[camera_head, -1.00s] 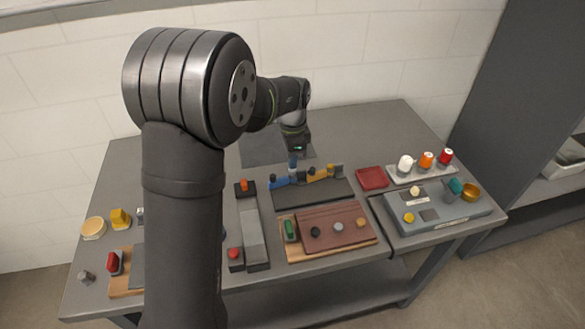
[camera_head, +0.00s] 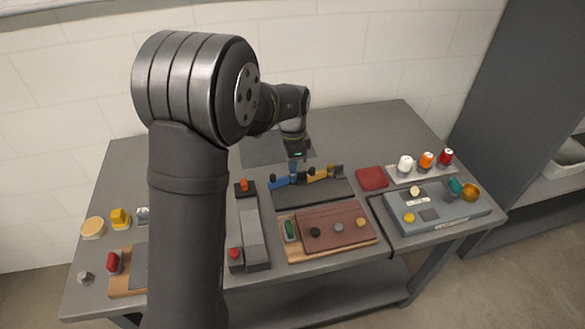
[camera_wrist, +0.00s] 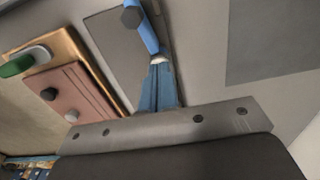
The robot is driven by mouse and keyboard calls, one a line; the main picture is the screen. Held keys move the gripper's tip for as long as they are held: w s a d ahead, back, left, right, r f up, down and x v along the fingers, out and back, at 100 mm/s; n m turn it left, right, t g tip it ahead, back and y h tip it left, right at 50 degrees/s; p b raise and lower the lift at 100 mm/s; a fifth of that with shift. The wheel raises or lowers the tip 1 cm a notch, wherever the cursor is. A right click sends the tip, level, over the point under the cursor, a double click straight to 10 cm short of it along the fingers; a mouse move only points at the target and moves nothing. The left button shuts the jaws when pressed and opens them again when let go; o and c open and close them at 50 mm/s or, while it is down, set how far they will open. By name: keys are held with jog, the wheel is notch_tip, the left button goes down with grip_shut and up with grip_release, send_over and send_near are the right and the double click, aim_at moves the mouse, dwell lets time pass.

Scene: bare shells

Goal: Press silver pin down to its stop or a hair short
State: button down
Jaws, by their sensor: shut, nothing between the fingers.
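The silver pin (camera_head: 338,228) is the round grey-silver head between a black pin (camera_head: 315,232) and a yellow pin (camera_head: 362,223) on the reddish-brown block (camera_head: 330,211). How far it stands out is too small to tell. My gripper (camera_head: 293,168) is shut and empty, behind the block and apart from the pin. In the wrist view its blue fingers (camera_wrist: 158,62) appear by the end of a blue lever.
The blue lever (camera_head: 279,183) and a yellow lever (camera_head: 320,174) are on a dark plate behind the block. A green handle (camera_head: 290,230) stands at the block's left. A grey panel (camera_head: 445,212) with knobs and a red tray (camera_head: 371,177) are right. The back table is clear.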

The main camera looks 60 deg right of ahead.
jog(key=shift+r, duration=3.5)
jog(key=shift+f, duration=0.1)
notch_tip(320, 180, down, 7)
jog(key=shift+r, duration=0.1)
jog(key=shift+r, duration=0.1)
